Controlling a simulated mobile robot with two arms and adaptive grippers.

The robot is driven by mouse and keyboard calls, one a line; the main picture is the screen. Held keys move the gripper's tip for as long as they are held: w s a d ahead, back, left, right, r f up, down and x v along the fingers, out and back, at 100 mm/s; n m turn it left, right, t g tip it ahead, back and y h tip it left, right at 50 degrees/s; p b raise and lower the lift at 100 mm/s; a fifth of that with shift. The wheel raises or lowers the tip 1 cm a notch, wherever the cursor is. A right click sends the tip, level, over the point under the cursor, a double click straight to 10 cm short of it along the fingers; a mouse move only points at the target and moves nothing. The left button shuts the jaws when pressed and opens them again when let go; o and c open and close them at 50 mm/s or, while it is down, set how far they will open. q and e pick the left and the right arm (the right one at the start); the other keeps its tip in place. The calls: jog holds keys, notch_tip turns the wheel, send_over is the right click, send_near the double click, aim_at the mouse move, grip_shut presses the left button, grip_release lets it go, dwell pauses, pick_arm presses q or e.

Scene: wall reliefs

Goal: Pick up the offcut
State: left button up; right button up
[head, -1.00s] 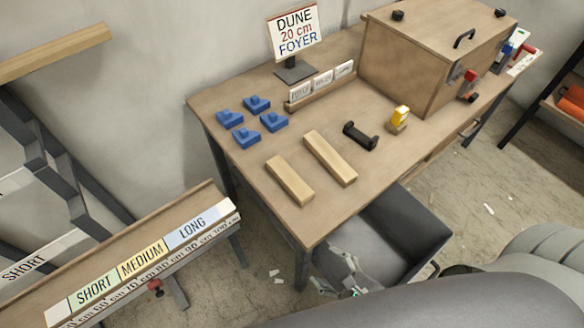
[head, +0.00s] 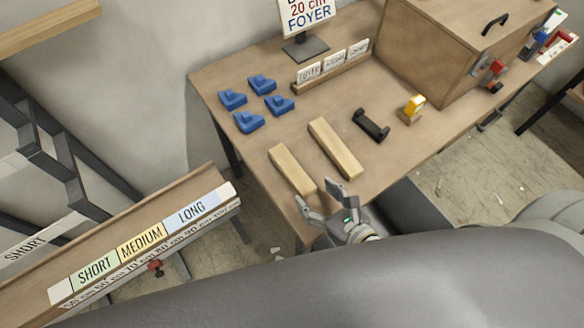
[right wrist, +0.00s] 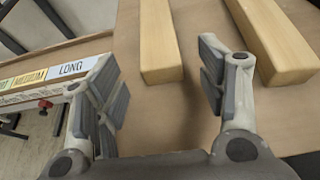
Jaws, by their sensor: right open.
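Two pale wooden bars lie side by side on the workbench, and I cannot tell from the frames which is the offcut. The left bar (head: 290,168) is nearer the bench's front-left edge; the slightly longer right bar (head: 335,148) lies beside it. My right gripper (head: 316,192) is open and empty at the near ends of the bars. In the right wrist view, the left bar (right wrist: 160,42) shows beyond and between the open fingers (right wrist: 157,62), and the right bar (right wrist: 272,42) shows past the right finger. My left gripper is not in view.
The workbench (head: 225,80) also carries several blue blocks (head: 249,121), a black cradle (head: 371,125), a yellow-topped item (head: 414,106), a card rack (head: 332,67), a sign (head: 305,18) and a wooden box (head: 440,50). A labelled measuring trough (head: 150,235) stands at left.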

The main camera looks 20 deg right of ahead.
aim_at(305, 185)
jog(key=x, duration=0.3)
jog(key=shift+w+a, duration=0.15)
jog(key=shift+w, duration=0.2)
jog(key=shift+w+a+f, duration=0.1)
jog(key=shift+w+f, duration=0.05)
jog(key=shift+w, duration=0.1)
jog(key=shift+c, duration=1)
jog(key=c, duration=0.9)
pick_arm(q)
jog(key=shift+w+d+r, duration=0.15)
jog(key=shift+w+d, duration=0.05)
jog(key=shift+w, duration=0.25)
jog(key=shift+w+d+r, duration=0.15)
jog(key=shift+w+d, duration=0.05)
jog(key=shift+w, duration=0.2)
pick_arm(e)
jog(key=shift+c, duration=0.2)
